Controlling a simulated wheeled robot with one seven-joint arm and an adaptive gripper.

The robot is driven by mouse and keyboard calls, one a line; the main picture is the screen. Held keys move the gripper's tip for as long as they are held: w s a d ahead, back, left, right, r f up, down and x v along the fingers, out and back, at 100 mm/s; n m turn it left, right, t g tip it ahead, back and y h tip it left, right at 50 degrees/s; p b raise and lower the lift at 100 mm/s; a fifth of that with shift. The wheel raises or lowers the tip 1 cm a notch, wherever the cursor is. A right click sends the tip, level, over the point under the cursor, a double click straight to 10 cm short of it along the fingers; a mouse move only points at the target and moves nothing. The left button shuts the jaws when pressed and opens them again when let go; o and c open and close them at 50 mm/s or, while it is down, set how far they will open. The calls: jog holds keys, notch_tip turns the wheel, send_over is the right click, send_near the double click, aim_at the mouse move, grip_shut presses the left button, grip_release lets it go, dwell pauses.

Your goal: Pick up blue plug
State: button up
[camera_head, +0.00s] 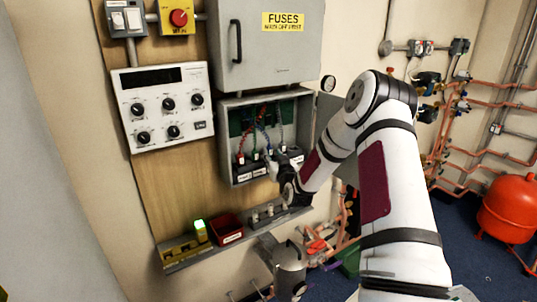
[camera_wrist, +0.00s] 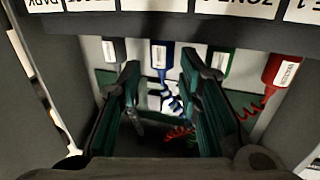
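The blue plug (camera_wrist: 158,56) has a white label and a coiled blue-and-white cord. In the wrist view it stands in a row of plugs, framed between my two fingertips with a gap on each side. My gripper (camera_wrist: 161,70) is open and empty. A green plug (camera_wrist: 223,63) is just to the right of the right finger, and a red plug (camera_wrist: 284,72) is further right. A pale plug (camera_wrist: 112,50) is left of the left finger. In the head view my gripper (camera_head: 274,172) is at the lower front of the open grey box, partly hiding the plugs.
The grey box (camera_head: 224,130) has side walls close around my gripper, and its door (camera_head: 327,112) stands open at right. A labelled ledge (camera_wrist: 180,22) borders the plugs. Below is a shelf (camera_head: 185,262) with a red bin (camera_head: 227,228) and a yellow device (camera_head: 200,234).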

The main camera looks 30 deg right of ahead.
aim_at(270, 151)
jog(key=shift+x, duration=2.7)
jog(key=shift+a, duration=0.1)
grip_shut()
